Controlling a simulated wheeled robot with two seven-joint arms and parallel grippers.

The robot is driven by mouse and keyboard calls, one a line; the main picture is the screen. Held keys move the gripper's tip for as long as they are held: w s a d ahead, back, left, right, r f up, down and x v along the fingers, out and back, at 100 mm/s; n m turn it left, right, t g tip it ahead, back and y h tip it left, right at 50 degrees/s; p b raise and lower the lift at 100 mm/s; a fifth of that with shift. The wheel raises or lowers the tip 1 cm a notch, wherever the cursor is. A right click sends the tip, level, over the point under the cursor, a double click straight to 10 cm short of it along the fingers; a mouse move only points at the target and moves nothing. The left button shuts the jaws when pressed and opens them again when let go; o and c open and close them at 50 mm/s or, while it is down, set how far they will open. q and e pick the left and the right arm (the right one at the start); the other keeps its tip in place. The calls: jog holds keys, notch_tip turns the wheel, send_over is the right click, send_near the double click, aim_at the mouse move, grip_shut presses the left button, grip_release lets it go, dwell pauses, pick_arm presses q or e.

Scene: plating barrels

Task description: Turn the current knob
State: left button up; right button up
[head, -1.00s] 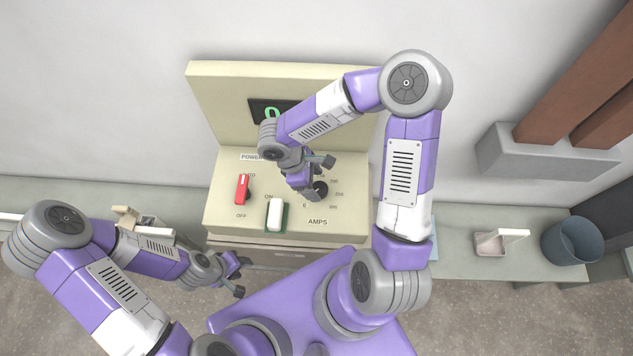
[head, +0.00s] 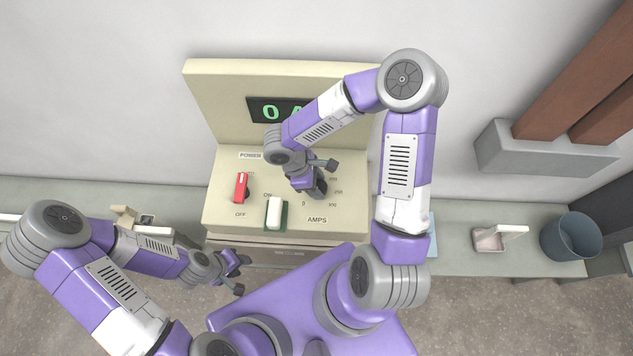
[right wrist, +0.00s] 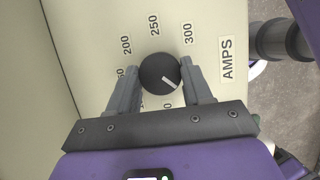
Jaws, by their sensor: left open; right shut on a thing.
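The current knob (right wrist: 155,70) is a round black dial with a white mark, on the cream panel above the AMPS label (head: 317,220). In the right wrist view, the white mark sits at the knob's lower right; the numbers 200, 250 and 300 show around it. My right gripper (head: 317,189) is at the knob and largely hides it in the head view. In the right wrist view, its two fingers (right wrist: 159,76) are shut on the knob, one on each side. My left gripper (head: 240,276) is open and empty, low in front of the cabinet.
A red switch (head: 240,187) and a white switch (head: 274,213) stand on the panel left of the knob. A dark display (head: 263,111) with green characters is on the upright back, partly behind my right arm. A blue-grey bin (head: 571,238) stands far right.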

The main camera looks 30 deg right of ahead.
jog(key=m+g+y+b, duration=0.1)
jog(key=m+b, duration=0.1)
jog(key=m, duration=0.2)
jog(key=shift+w+d, duration=0.1)
jog(key=shift+w, duration=0.05)
jog(key=shift+d+m+g+y+b, duration=0.15)
jog(key=shift+m+y+b, duration=0.3)
jog(key=shift+m, duration=0.7)
jog(key=shift+a+m+g+y+b, duration=0.1)
jog(key=shift+m+g+y+b, duration=0.25)
jog(key=shift+m, duration=0.8)
jog(key=o, duration=1)
jog(key=shift+o, duration=0.2)
jog(key=shift+r, duration=0.1)
